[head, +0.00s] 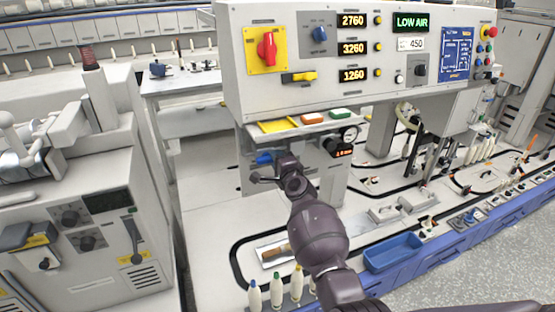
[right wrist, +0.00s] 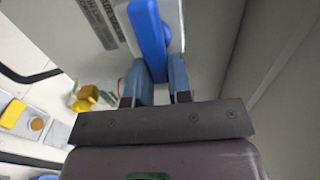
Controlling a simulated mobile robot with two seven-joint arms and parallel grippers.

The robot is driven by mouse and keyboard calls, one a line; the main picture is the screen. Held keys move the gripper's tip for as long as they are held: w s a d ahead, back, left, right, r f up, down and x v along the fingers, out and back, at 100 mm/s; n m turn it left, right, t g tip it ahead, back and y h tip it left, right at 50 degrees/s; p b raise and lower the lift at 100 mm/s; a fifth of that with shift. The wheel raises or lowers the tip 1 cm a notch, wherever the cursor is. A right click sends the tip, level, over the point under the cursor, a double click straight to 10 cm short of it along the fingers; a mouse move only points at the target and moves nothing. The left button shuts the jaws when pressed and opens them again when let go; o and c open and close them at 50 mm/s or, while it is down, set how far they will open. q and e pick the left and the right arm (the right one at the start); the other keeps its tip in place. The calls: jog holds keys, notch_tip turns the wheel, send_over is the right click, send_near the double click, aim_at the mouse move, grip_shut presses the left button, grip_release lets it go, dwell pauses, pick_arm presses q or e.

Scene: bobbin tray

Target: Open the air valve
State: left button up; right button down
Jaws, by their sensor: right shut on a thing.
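The air valve's blue lever handle (head: 264,157) shows on the grey front panel under the control box, partly hidden by my right gripper (head: 274,165). In the right wrist view the blue handle (right wrist: 149,35) runs from the top down between the two fingers of my right gripper (right wrist: 160,72), which are shut on it. The lever's pivot is not clear to see. A round gauge (head: 348,136) and a small red readout (head: 344,153) sit right of the valve. My left gripper is not in view.
The control box (head: 350,95) overhangs the valve, with a red rotary switch (head: 267,47) on it. A shelf with yellow, orange and green pieces (head: 280,126) sits just above. Bobbins (head: 276,290) and a blue bin (head: 393,252) stand nearer, around my right arm.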

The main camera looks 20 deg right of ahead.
dwell(0.4)
jog(key=c, duration=1)
grip_release()
jog(key=shift+c, duration=0.2)
pick_arm(q)
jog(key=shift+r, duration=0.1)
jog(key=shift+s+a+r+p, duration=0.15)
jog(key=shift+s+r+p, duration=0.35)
jog(key=shift+p, duration=0.7)
pick_arm(e)
jog(key=s, duration=1.1)
jog(key=shift+d, duration=0.2)
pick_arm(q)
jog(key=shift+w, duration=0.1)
pick_arm(e)
jog(key=shift+w, duration=0.1)
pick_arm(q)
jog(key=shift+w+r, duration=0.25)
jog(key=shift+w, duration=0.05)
